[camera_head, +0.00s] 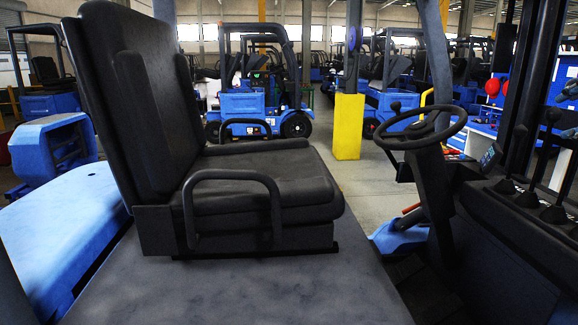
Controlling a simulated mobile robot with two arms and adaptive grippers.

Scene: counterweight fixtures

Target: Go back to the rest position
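Neither of my grippers shows in the head view, and no arm can be made out. The view looks across the cab of a forklift from its side. A black seat (250,185) with a tall backrest (125,105) and a looped armrest (235,176) fills the left and middle. It is empty. A black steering wheel (420,126) on a dark column (433,180) stands to the right of the seat.
Black levers (550,165) stand at the right edge. Dark and blue cab pillars (437,60) frame the view. Behind are a yellow post (348,126), a blue forklift (255,105) and several more vehicles. Grey floor (365,190) shows clear beyond the cab.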

